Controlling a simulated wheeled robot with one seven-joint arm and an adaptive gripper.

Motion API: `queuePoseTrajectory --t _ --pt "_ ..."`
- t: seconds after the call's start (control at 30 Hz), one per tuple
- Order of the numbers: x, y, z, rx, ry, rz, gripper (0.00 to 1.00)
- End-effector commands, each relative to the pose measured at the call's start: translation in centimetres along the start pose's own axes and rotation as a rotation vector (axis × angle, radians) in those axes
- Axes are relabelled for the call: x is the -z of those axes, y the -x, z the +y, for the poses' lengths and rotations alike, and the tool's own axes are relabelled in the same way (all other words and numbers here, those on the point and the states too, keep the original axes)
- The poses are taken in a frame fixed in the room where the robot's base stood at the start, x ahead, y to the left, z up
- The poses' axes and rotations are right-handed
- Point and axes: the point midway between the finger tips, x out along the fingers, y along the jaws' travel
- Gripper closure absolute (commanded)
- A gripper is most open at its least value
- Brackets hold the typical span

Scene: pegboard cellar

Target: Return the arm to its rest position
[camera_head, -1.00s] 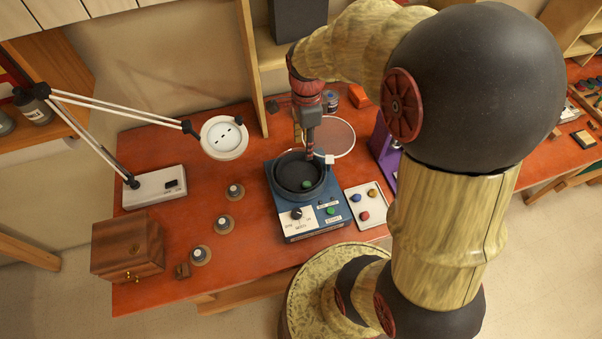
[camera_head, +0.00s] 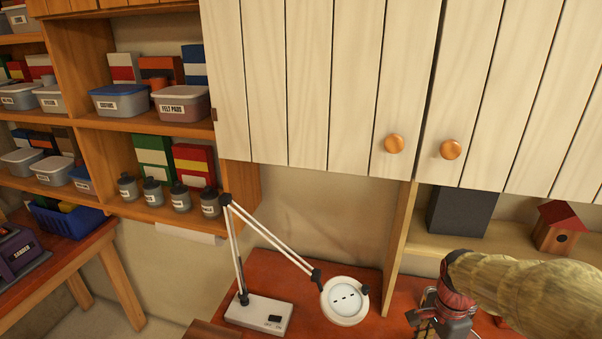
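My arm (camera_head: 545,295) comes in from the lower right in the head view. It reaches left to its red wrist, with my gripper (camera_head: 428,322) at the bottom edge over the red-orange bench. Some grey and metal gripper parts show, but the fingertips are too small and cut off to tell whether they are open or shut. I cannot tell whether the gripper holds anything.
A white lamp (camera_head: 345,301) on a jointed arm stands on the bench (camera_head: 290,268), left of my gripper. White cabinet doors (camera_head: 330,80) with round wooden knobs hang above. Shelves with bins (camera_head: 181,102) are at left. A birdhouse (camera_head: 558,228) sits behind my arm.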

Motion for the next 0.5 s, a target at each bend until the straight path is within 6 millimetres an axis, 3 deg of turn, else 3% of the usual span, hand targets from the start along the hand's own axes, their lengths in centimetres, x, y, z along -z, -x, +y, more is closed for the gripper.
queuePoseTrajectory --t 0.27,0.5 --pt "-3.0 1.9 3.0 0.058 0.618 0.053 0.59" --pt "-8.0 3.7 6.5 0.166 1.178 0.219 0.59"
